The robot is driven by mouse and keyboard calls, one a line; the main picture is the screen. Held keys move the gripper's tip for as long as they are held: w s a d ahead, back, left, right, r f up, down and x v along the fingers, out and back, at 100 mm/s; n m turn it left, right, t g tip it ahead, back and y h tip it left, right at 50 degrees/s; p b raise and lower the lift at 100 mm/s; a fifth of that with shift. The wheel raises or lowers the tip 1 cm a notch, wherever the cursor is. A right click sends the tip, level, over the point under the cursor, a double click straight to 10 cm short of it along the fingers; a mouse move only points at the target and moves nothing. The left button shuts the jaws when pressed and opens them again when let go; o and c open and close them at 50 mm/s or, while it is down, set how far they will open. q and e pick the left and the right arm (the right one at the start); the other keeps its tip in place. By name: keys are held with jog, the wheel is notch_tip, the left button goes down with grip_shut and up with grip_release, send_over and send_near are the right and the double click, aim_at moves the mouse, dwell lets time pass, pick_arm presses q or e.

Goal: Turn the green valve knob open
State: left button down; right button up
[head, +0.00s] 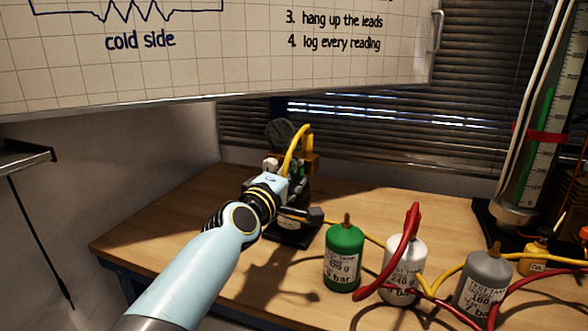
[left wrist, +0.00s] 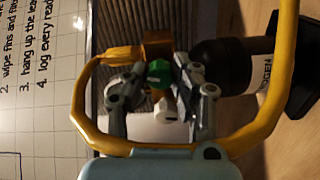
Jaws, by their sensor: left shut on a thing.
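The green valve knob (left wrist: 158,74) shows in the left wrist view, between the two grey fingers of my left gripper (left wrist: 160,80). The fingers are shut on it from both sides and cover part of it. A brass-coloured fitting (left wrist: 157,45) is just behind the knob. In the head view my left arm reaches to the rig at the back of the bench, where my left gripper (head: 296,174) is mostly hidden by its own wrist. How far the knob is turned cannot be told. My right gripper is not in view.
A round gauge (head: 279,133) stands behind the gripper. A dark labelled bottle (left wrist: 222,66) is close beside the fingers. On the wooden bench (head: 160,240), a green tank (head: 344,256), white tank (head: 405,262) and grey tank (head: 484,281) stand among red and yellow hoses. A whiteboard (head: 230,60) overhangs.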

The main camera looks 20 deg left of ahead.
pick_arm(q)
jog(key=shift+f+n+p, duration=0.1)
jog(key=shift+n+p, duration=0.2)
jog(key=shift+n, duration=1.4)
jog(key=c, duration=1)
grip_release()
jog(key=shift+c, duration=0.2)
jog(key=shift+s, duration=0.3)
jog(key=s+a, duration=0.1)
jog(key=s, duration=1)
jog(key=shift+s+a, duration=0.2)
